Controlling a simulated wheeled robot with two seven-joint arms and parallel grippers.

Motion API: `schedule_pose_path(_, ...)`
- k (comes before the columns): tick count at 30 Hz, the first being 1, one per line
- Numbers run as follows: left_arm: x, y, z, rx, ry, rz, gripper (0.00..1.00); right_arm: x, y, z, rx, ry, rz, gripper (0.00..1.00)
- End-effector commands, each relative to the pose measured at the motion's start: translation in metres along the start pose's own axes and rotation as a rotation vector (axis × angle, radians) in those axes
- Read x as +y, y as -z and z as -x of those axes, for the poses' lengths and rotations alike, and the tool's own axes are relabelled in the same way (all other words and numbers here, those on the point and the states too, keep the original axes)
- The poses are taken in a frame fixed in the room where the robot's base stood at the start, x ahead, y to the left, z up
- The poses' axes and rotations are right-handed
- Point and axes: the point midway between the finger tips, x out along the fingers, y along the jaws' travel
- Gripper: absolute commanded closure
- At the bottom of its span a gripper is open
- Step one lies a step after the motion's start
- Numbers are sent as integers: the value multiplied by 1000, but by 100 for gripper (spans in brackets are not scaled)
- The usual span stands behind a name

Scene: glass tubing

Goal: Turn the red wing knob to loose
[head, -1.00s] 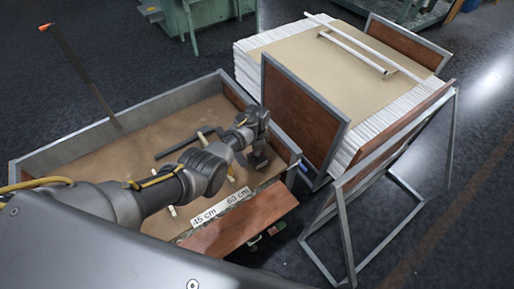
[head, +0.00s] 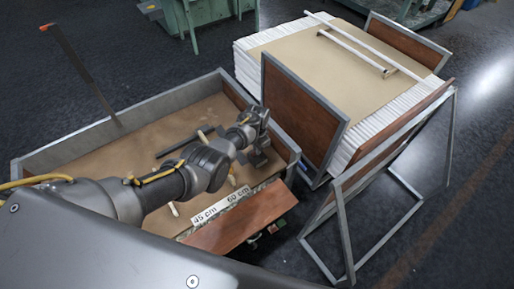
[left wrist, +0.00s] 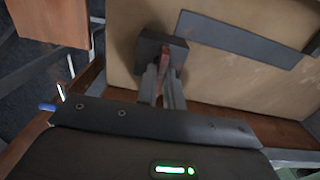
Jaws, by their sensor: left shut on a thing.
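My left gripper (head: 258,158) reaches over the right end of the low brown box in the head view. In the left wrist view its two fingers (left wrist: 163,88) are closed around a thin reddish piece, which looks like the red wing knob (left wrist: 165,62). The fingers and a dark block (left wrist: 176,42) cover most of the knob there, so its angle is hard to read. In the head view the gripper hides the knob. My right gripper is not in view.
The box has a grey rim (head: 60,146) and holds a dark flat bar (head: 172,150). A tall dark strip (head: 80,75) with an orange tip stands at its left. A label (head: 220,206) and brown panel (head: 240,222) lie in front. A large stack of white tubing (head: 385,125) stands right.

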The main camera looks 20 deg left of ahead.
Motion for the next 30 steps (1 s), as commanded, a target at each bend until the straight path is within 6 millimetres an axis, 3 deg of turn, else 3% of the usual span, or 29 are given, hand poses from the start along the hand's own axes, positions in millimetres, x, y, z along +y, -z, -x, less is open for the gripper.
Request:
schedule_pose_path(9, -2, 4, 5, 11, 6, 2, 100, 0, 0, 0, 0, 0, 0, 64)
schedule_pose_path(10, -2, 4, 5, 11, 6, 2, 88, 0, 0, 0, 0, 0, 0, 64)
schedule_pose_path(15, -1, 3, 3, 7, 4, 1, 69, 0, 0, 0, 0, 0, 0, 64)
schedule_pose_path(24, -1, 1, 4, 4, 2, 1, 69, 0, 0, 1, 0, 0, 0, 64)
schedule_pose_path(30, -1, 2, 29, 6, 4, 0, 69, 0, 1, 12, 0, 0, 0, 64)
